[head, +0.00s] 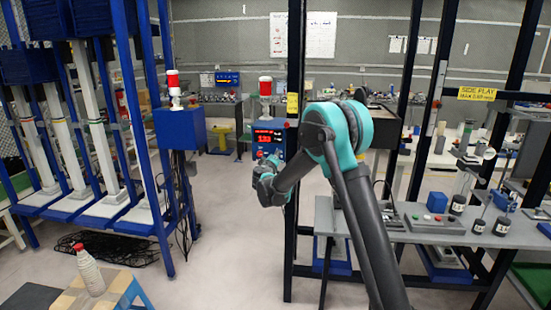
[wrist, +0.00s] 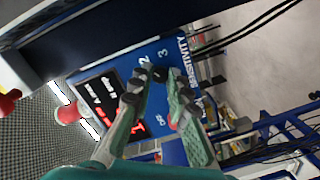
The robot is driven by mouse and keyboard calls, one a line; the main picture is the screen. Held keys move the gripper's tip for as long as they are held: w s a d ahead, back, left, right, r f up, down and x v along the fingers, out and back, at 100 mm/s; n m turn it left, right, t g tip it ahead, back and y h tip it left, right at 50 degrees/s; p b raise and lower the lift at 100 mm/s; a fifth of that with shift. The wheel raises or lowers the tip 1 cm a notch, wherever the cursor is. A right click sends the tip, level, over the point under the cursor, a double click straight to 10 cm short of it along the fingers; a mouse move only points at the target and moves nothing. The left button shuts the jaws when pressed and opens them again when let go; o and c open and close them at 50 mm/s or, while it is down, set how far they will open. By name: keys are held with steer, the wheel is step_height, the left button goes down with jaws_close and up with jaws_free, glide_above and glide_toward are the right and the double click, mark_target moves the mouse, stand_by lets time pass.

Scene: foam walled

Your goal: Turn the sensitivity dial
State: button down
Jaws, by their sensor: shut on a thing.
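The blue control box (head: 268,134) with a red lit display stands on the dark post in the head view. In the wrist view its blue panel (wrist: 170,50) fills the middle, tilted, with the word SENSITIVITY and numbers beside it. The display (wrist: 102,97) is to the left. My gripper (head: 263,170) is at the lower front of the box. In the wrist view, the fingertips of my gripper (wrist: 160,78) are close together at the panel beside the numbers, shut on the dial. The fingers hide the dial, so its setting cannot be read.
A dark post (head: 293,225) stands beside the box. A grey bench (head: 425,235) with several instruments is at the right. A blue rack (head: 150,200) and a small table with a bottle (head: 88,270) are at the left. Open floor lies between.

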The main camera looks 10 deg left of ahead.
stand_by(0.3)
steer(key=c, duration=1.4)
jaws_free()
steer(key=shift+c, duration=0.2)
steer(key=s, duration=1.2)
steer(key=shift+a+r, duration=0.35)
steer(key=shift+a, duration=0.05)
steer(key=s+d+f+m+g+h, duration=0.15)
steer(key=s+d, duration=0.25)
steer(key=d, duration=0.6)
steer(key=s+d+f+m+g+h, duration=0.1)
steer(key=s+d+f+m+g, duration=0.3)
steer(key=d, duration=0.5)
steer(key=s+d+f+m+g+h, duration=0.15)
steer(key=s+d, duration=0.35)
steer(key=d, duration=0.5)
steer(key=s+d+f+m+g+y, duration=0.1)
steer(key=s+f+g, duration=0.1)
steer(key=s, duration=0.7)
steer(key=s+d+f+m+g+y, duration=0.1)
steer(key=s+d+f+g+y, duration=0.1)
steer(key=s+f, duration=0.3)
steer(key=s+d+f+m+g+y, duration=0.1)
steer(key=s+f+g+y, duration=0.1)
steer(key=s, duration=1)
steer(key=shift+s+d+f+m, duration=0.3)
steer(key=shift+d+f, duration=0.05)
steer(key=shift+f, duration=0.3)
